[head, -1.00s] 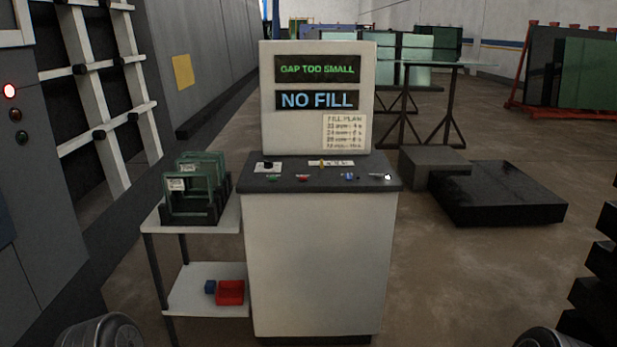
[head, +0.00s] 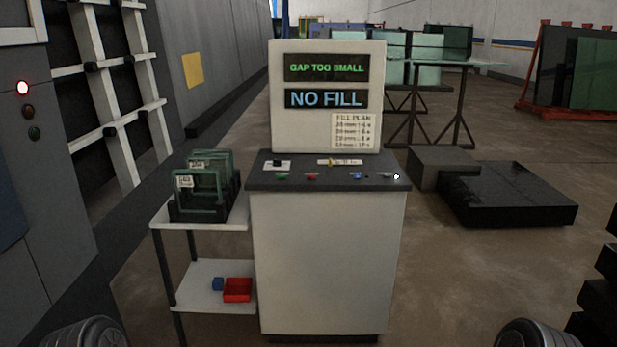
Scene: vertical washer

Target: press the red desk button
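The red desk button (head: 311,177) is a small red cap on the dark sloped top of the white control desk (head: 325,265), in the middle of the head view. A green button (head: 282,177) sits to its left, and a blue button (head: 357,176) and a small white light (head: 396,177) sit to its right. The desk's upright panel (head: 327,135) shows "GAP TOO SMALL" in green and "NO FILL" in blue. Only rounded grey parts of my arms show at the bottom left and bottom right edges. Neither gripper is in view.
A side cart (head: 205,300) left of the desk carries dark green framed panes (head: 205,187) on top and a red bin (head: 237,290) below. A low black platform (head: 510,192) lies to the right. Open floor lies right of the desk.

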